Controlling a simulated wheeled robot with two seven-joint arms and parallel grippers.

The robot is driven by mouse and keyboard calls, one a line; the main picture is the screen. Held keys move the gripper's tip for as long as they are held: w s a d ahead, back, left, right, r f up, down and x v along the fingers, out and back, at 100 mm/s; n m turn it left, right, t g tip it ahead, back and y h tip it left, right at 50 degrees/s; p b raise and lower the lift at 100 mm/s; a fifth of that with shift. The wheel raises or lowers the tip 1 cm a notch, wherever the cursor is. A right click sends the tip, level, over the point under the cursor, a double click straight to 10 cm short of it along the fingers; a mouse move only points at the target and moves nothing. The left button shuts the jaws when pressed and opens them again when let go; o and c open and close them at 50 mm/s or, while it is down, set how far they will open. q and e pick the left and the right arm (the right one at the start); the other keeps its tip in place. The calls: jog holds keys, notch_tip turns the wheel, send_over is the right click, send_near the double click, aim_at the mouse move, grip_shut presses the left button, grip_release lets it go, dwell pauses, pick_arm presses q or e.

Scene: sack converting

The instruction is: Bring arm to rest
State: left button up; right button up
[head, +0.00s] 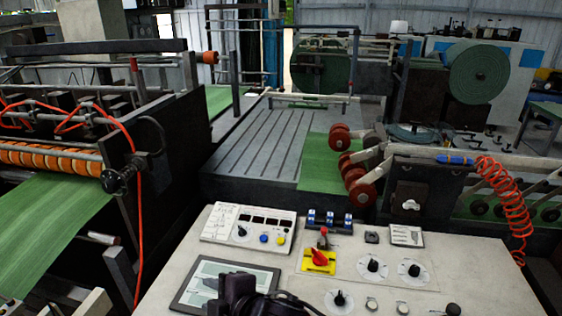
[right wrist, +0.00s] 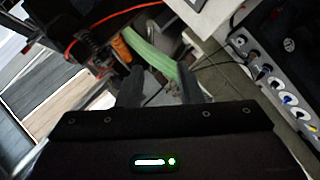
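My right gripper (head: 236,291) shows in part at the bottom edge of the head view, in front of the tablet-like screen on the control desk. In the right wrist view its two dark fingers (right wrist: 162,88) stand apart, with nothing seen between them but the floor and machine beyond. My left gripper is in neither view.
The pale control desk (head: 170,262) carries knobs, a red switch on a yellow plate (head: 318,260) and a screen (head: 205,281). A dark machine with green sheet (head: 50,225) stands left. A coiled orange hose (head: 503,190) hangs right. A knobbed panel (right wrist: 270,80) shows in the wrist view.

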jog(key=d+f+m+h, duration=0.4)
jog(key=d+m, duration=0.4)
jog(key=d, duration=0.3)
jog(key=s+d+f+m+g+h, duration=0.2)
jog(key=s+d+f+m+h, duration=0.15)
jog(key=s+d+m, duration=0.55)
jog(key=s+d+f+m+g+h, duration=0.25)
jog(key=s+d+f, duration=0.25)
jog(key=d, duration=0.7)
notch_tip(320, 180, down, 35)
jog(key=s+g+b, duration=0.1)
jog(key=b, duration=0.5)
jog(key=s+d+f+b, duration=0.2)
jog(key=s+f, duration=0.8)
jog(key=f, duration=0.1)
jog(key=s+d+f+g+b, duration=0.1)
jog(key=s+f+b, duration=0.1)
jog(key=s+f, duration=0.7)
notch_tip(320, 180, down, 3)
jog(key=shift+s+d+y, duration=0.3)
jog(key=shift+s+d, duration=0.05)
